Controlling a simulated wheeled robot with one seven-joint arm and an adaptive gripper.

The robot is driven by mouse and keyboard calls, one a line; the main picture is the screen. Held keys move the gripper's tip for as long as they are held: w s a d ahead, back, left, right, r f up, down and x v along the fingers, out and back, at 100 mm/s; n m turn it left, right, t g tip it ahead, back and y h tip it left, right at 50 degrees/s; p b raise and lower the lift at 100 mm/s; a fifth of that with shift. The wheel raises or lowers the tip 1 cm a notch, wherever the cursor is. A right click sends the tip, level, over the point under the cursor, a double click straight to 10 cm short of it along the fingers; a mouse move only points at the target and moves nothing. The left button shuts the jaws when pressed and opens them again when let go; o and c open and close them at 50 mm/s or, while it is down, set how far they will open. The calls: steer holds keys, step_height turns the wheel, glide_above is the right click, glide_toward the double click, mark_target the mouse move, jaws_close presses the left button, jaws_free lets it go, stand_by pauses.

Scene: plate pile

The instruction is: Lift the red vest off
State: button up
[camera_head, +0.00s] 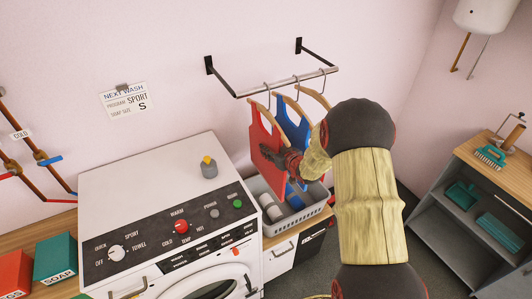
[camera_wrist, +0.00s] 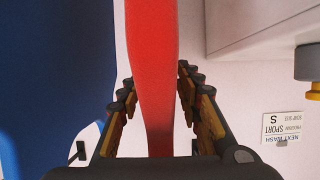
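The red vest (camera_head: 261,137) hangs on a wooden hanger at the left end of the wall rail. My gripper (camera_head: 272,156) reaches in from the right at the vest, low on the hanging cloth in the head view. In the wrist view a red strip of the vest (camera_wrist: 152,45) runs between the fingers of my gripper (camera_wrist: 156,78). The fingers stand apart on either side of it, with pale gaps showing lower down. Whether the fingertips touch the cloth is hard to tell. A blue vest (camera_head: 291,122) hangs just right of the red one and fills the left of the wrist view (camera_wrist: 50,70).
The metal rail (camera_head: 285,84) holds a third hanger (camera_head: 314,96), partly behind my arm. A grey basket (camera_head: 272,228) with items stands below. The washing machine (camera_head: 150,185) is at left, with a yellow-topped grey object (camera_head: 209,169) on it. A shelf unit (camera_head: 480,200) stands right.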

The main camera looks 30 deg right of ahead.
steer(key=shift+w, duration=0.25)
steer(key=shift+c, duration=0.8)
jaws_close()
